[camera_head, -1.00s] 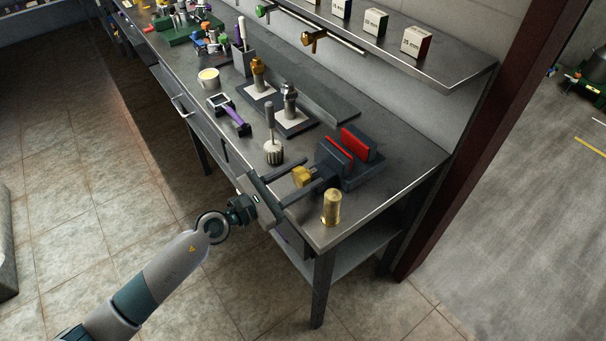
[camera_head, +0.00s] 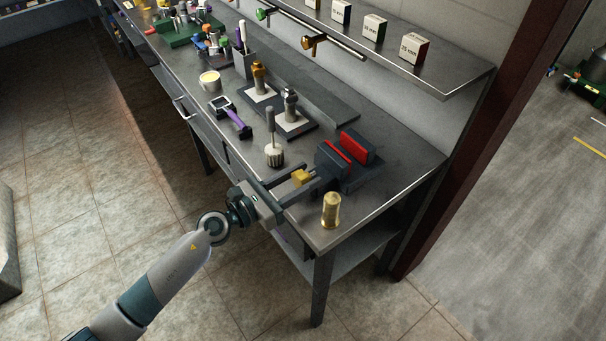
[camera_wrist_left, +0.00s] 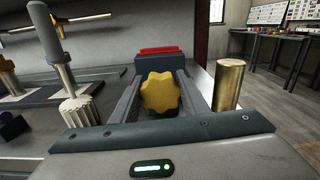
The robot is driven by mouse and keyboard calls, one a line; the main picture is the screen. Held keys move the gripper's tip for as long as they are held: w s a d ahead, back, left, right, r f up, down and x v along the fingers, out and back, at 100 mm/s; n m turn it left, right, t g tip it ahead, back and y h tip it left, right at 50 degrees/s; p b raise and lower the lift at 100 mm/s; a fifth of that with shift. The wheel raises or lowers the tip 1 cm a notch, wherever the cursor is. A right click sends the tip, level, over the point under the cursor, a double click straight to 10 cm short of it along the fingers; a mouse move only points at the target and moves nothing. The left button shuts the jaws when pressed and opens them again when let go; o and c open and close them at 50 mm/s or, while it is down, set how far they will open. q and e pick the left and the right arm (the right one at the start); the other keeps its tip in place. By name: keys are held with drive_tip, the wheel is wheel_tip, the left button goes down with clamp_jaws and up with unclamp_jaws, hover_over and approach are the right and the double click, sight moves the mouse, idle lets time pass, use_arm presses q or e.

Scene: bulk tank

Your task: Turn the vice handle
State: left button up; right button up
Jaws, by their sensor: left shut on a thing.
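The vice (camera_head: 350,162), dark with red jaw faces, stands on the workbench near its front right corner. Its yellow lobed handle (camera_head: 300,177) faces me; it also shows in the left wrist view (camera_wrist_left: 160,94). My left gripper (camera_head: 302,178) reaches in from the left, with one finger on each side of the handle, and is shut on it. In the left wrist view the vice's red jaw lining (camera_wrist_left: 159,50) shows behind the handle. My right gripper is in neither view.
A brass cylinder (camera_head: 331,210) stands close to the right of my left gripper. A knurled tool with an upright rod (camera_head: 273,152) stands to its left. Farther back are fittings on plates (camera_head: 290,124) and a cup (camera_head: 210,80). A shelf (camera_head: 450,80) overhangs behind.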

use_arm(q)
drive_tip(key=shift+n+p, duration=0.55)
drive_tip(key=shift+n, duration=0.75)
drive_tip(key=o, duration=1.1)
drive_tip(key=shift+c, duration=0.2)
drive_tip(key=shift+a, duration=0.15)
